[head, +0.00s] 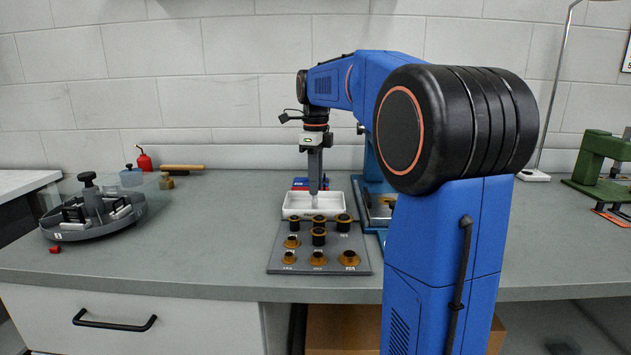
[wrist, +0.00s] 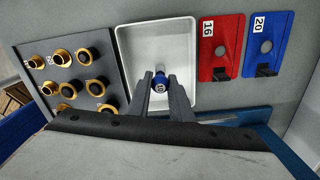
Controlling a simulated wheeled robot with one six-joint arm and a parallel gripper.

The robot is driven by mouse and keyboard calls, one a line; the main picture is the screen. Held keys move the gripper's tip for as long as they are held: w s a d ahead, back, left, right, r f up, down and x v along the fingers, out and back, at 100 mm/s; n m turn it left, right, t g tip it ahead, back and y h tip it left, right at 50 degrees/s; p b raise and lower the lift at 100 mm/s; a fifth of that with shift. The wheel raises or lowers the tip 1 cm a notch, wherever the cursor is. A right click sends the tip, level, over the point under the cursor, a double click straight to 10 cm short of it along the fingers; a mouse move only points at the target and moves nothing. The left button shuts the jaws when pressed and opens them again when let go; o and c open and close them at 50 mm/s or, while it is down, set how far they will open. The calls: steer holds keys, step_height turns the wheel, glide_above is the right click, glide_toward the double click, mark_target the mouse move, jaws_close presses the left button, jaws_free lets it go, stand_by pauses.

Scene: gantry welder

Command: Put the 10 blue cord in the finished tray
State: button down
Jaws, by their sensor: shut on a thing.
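The blue cord (wrist: 160,82) is a small round blue piece with a pale marked end, seen in the wrist view between my fingertips. My gripper (wrist: 160,92) is shut on it; in the head view my gripper (head: 315,194) points straight down over the white tray. The white tray (head: 288,207) is shallow and rectangular; its floor and rim also show in the wrist view (wrist: 128,38). The cord is within the tray's outline. I cannot tell whether it touches the tray floor.
A grey board (head: 280,262) with several brass and black fittings stands in front of the tray. Red (wrist: 217,62) and blue (wrist: 262,60) numbered plates lie beside it. A round carousel (head: 75,229) stands at the left, a green machine (head: 598,160) at the right. The bench between carousel and board is clear.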

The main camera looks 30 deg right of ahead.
steer(key=shift+f, duration=0.2)
steer(key=c, duration=1.5)
jaws_free()
step_height(320, 180, up, 17)
steer(key=shift+r, duration=0.2)
